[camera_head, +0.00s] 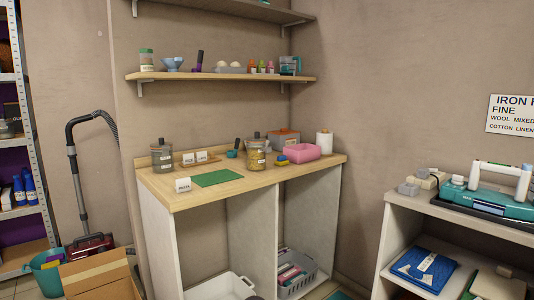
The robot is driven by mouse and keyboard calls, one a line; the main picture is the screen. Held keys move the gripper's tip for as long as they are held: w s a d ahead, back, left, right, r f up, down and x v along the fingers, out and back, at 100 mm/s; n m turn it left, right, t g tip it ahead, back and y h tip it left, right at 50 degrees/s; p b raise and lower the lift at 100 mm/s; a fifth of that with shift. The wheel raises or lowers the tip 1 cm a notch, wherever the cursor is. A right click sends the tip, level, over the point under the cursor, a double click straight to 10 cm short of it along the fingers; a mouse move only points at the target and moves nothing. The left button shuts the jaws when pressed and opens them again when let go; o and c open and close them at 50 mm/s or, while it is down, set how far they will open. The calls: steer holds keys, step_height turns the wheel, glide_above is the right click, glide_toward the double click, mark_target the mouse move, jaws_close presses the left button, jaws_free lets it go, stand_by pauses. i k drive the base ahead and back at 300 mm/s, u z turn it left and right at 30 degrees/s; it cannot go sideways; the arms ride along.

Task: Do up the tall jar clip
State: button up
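Two lidded glass jars stand upright on the wooden counter (235,187) against the wall. The jar on the right (256,157) holds something yellow-brown, has a pale label and looks a little taller. The jar on the left (161,158) looks grey, with a pale label and a dark lid knob. Both lids sit on their jars. The clips are too small to make out, so I cannot tell whether either is done up. My gripper is not in view.
A pink tub (303,153) and a white roll (324,143) stand to the right. A shelf (220,76) hangs above. A cardboard box (100,275) stands on the floor at left.

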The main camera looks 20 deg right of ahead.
mark_target(268, 149)
steer(key=z, duration=0.05)
steer(key=i, duration=1)
steer(key=u, duration=0.05)
